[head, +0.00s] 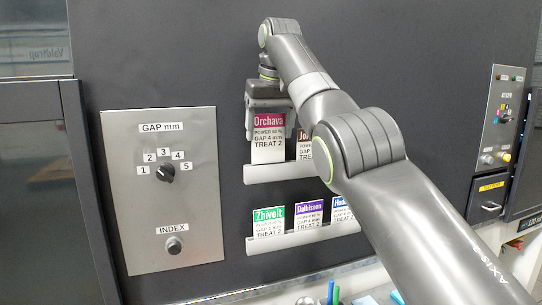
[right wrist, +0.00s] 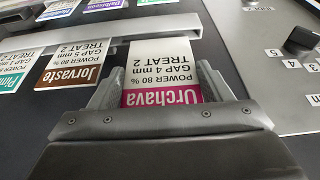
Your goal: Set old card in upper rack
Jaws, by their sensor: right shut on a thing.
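The Orchava card (head: 268,145), with a magenta title band, is upright at the left end of the upper rack (head: 262,175). My right gripper (head: 269,118) is shut on its upper part from above. In the right wrist view the card (right wrist: 160,68) appears upside down between the two fingers of the gripper (right wrist: 160,92). Its lower edge meets the rail of the upper rack (right wrist: 190,27); I cannot tell whether it sits inside the rail or just at its edge. My left gripper is not in view.
The Jorvaste card (right wrist: 73,66) stands beside it in the upper rack, partly behind my arm in the head view. The lower rack (head: 262,246) holds Zhivolt (head: 268,222), Dalbisson (head: 309,217) and another card. A gap panel (head: 195,215) with a knob (head: 166,172) is at the left.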

